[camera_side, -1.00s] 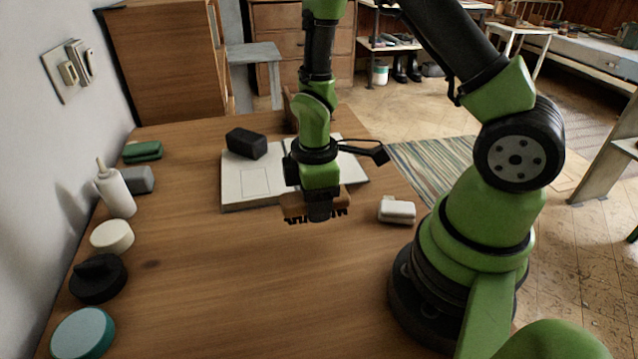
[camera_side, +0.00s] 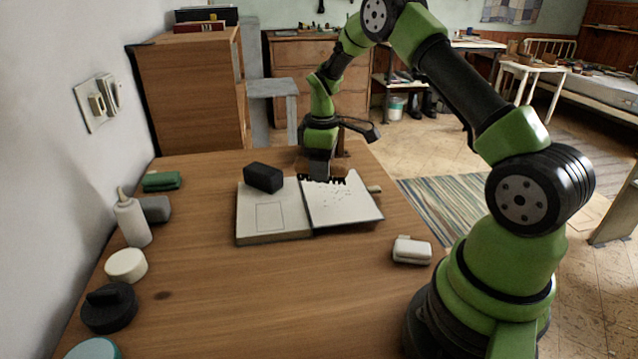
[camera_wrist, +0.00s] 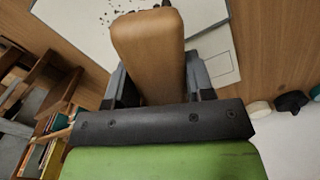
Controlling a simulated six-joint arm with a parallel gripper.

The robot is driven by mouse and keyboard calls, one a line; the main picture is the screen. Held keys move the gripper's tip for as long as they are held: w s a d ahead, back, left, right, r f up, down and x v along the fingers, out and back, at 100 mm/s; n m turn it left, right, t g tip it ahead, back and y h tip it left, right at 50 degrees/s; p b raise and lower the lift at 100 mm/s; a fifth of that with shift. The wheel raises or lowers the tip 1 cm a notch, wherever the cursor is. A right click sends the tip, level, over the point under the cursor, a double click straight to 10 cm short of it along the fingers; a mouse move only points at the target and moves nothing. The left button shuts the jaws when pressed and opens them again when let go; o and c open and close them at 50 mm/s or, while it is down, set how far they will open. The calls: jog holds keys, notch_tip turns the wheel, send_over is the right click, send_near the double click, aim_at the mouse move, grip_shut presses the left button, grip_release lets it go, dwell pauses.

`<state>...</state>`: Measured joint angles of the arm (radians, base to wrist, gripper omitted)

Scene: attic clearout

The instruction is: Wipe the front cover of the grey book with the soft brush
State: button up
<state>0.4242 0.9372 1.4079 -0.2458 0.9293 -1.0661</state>
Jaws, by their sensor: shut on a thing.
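The grey book (camera_side: 270,226) lies spread open and flat on the table, pale with two halves. Its left half has a printed rectangle, and its right half (camera_side: 343,205) has dark specks scattered over the far and middle part. My gripper (camera_side: 318,172) is shut on the soft brush (camera_wrist: 150,45), which has a brown wooden body and dark bristles. In the side view, the brush is at the far edge of the right half, partly hidden by my gripper; I cannot tell whether the bristles touch it. In the wrist view, specks show just beyond the brush.
A black block (camera_side: 263,177) rests on the far part of the book's left half. A small white case (camera_side: 412,250) lies right of the book. A white bottle (camera_side: 131,220), green block (camera_side: 162,181), white disc (camera_side: 126,265) and black lidded item (camera_side: 109,307) line the wall.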

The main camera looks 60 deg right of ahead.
aim_at(346, 198)
jog(key=shift+d, duration=0.1)
jog(key=shift+f, duration=2.45)
jog(key=shift+f, duration=0.5)
jog(key=shift+s+d, duration=0.95)
jog(key=shift+s+d, duration=0.95)
